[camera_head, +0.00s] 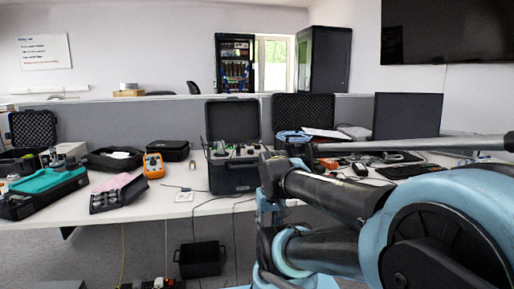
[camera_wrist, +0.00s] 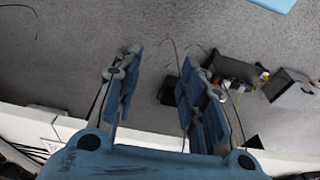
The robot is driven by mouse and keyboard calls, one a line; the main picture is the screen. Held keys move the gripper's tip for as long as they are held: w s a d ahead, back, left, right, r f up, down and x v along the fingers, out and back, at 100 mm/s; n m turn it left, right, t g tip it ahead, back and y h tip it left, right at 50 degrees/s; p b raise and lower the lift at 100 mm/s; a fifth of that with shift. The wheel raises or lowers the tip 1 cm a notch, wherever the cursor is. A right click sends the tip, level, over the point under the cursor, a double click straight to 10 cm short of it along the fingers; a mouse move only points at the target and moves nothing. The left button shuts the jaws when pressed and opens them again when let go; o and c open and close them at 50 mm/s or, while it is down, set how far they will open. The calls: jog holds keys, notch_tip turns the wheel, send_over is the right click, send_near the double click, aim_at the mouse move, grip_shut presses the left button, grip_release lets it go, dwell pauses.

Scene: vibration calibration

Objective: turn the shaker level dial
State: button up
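An open black case (camera_head: 238,168) with its lid up stands on the white table, in the middle of the head view. It holds a panel with small fittings (camera_head: 236,150) that looks like the shaker unit. The dial is too small to pick out there. In the wrist view my gripper (camera_wrist: 163,66) is open, with its two blue-padded fingers wide apart and nothing between them. It faces the grey floor past the white table edge. No dial or case panel shows in the wrist view. My arm fills the right of the head view and hides part of the table.
An orange meter (camera_head: 153,166), a grey-pink tray (camera_head: 118,193) and a teal-topped case (camera_head: 47,184) lie on the white table (camera_head: 165,205) to the left. A monitor (camera_head: 407,121) and keyboard (camera_head: 409,170) stand right. A black bin (camera_head: 200,260) is on the floor below.

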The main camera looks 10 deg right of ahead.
jog(key=w+r+n, duration=0.2)
jog(key=w+r, duration=0.4)
jog(key=r, duration=0.5)
notch_tip(320, 180, up, 24)
jog(key=n+g, duration=0.2)
jog(key=n, duration=0.6)
send_over(257, 145)
jog(key=f, duration=1.7)
jog(key=shift+w+d+f, duration=0.15)
jog(key=shift+w+f, duration=0.15)
jog(key=shift+w, duration=0.05)
grip_shut()
